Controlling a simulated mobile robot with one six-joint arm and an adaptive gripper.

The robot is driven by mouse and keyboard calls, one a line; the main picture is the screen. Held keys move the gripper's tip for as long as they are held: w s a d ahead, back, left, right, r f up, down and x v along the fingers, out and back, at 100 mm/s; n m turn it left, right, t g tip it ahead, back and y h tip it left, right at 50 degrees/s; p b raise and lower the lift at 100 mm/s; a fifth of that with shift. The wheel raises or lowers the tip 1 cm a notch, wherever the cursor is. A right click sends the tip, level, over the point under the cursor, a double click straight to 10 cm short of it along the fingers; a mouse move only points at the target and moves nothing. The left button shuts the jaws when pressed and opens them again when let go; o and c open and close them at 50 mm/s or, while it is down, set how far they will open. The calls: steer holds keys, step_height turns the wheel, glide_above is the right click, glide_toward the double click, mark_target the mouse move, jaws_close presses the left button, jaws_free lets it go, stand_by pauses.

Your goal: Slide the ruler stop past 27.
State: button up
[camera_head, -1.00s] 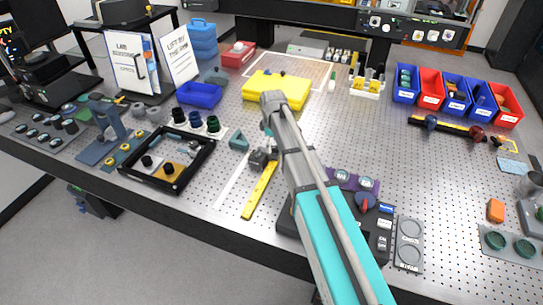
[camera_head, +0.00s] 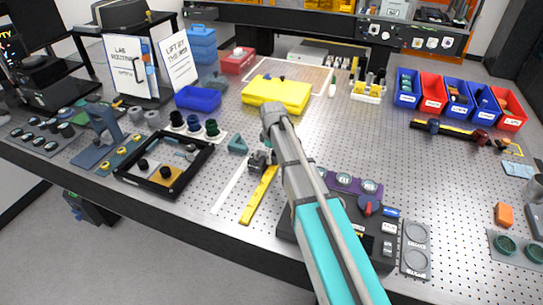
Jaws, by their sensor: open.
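The yellow ruler (camera_head: 258,197) lies on the perforated bench left of my arm, running from the front toward the middle. A dark block, which looks like the ruler stop (camera_head: 256,161), sits at the ruler's far end. My gripper (camera_head: 268,160) points down beside this block, partly hidden by my own wrist. Its jaws are open, and the fingers are too small to show whether they touch the block. The ruler's numbers are too small to read, and my arm hides part of the area to its right.
A pale strip (camera_head: 229,186) lies left of the ruler. A yellow case (camera_head: 277,93) lies behind my wrist. A dark control panel (camera_head: 375,236) stands right of my forearm.

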jaws_close()
steer(key=shift+w+d, duration=0.35)
steer(key=shift+w, duration=0.4)
steer(key=shift+w+d, duration=0.3)
steer(key=shift+w, duration=0.45)
jaws_free()
steer(key=shift+r, duration=0.1)
